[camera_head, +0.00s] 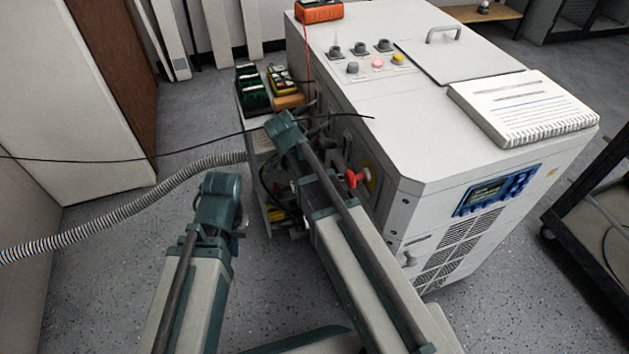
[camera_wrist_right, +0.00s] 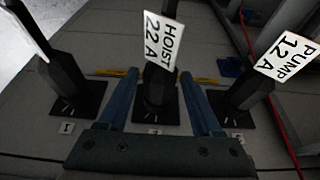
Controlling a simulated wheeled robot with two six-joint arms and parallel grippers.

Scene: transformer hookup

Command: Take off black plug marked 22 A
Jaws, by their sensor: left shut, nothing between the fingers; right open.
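In the right wrist view, the black plug with a white tag HOIST 22 A (camera_wrist_right: 158,88) sits in the middle socket, above the panel label 2. My right gripper (camera_wrist_right: 158,72) is open, with one blue finger on each side of this plug. I cannot tell whether either finger touches it. In the head view, my right arm reaches to the side of the grey cabinet (camera_head: 400,130), and the plugs there are mostly hidden. My left gripper (camera_head: 240,224) is shut and empty, low and left of the cabinet, partly hidden behind its wrist.
Another black plug, tagged PUMP 12 A (camera_wrist_right: 248,90), stands to the right. A third black plug (camera_wrist_right: 66,82) stands to the left, its tag unreadable. A red switch handle (camera_head: 354,179) sticks out beside my right arm. A ribbed hose (camera_head: 150,206) runs at the left.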

